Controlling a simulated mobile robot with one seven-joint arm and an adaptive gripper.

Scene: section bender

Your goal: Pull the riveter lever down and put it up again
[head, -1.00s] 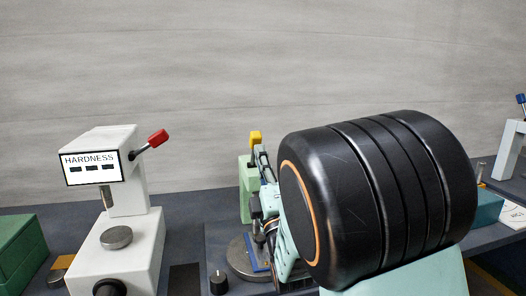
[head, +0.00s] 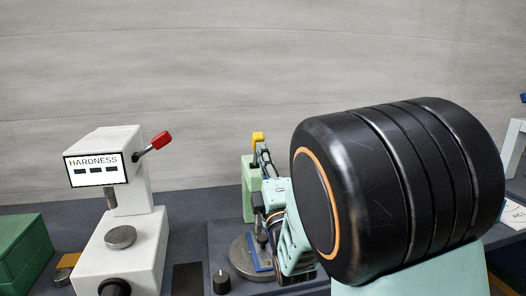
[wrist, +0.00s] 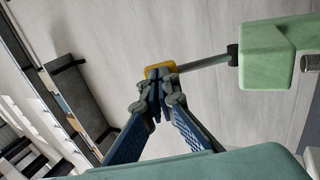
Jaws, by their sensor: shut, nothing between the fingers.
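A pale green machine (head: 248,185) stands on the bench in the middle of the head view, left of my arm. Its lever carries a yellow knob (head: 258,136), which is high up at the machine's top. In the wrist view the lever's grey rod (wrist: 203,63) runs from the green block (wrist: 266,58) to the yellow knob (wrist: 153,69). My gripper (wrist: 157,82) is shut and empty, its fingertips at the knob's near side. I cannot tell whether they touch it. In the head view my arm hides part of the machine.
A white hardness tester (head: 125,215) with a red-tipped lever (head: 160,141) stands to the left. A green box (head: 22,245) lies at the far left. A round metal plate (head: 243,262) and a black knob (head: 221,282) are near the green machine's foot. Another machine (head: 513,150) stands at the right edge.

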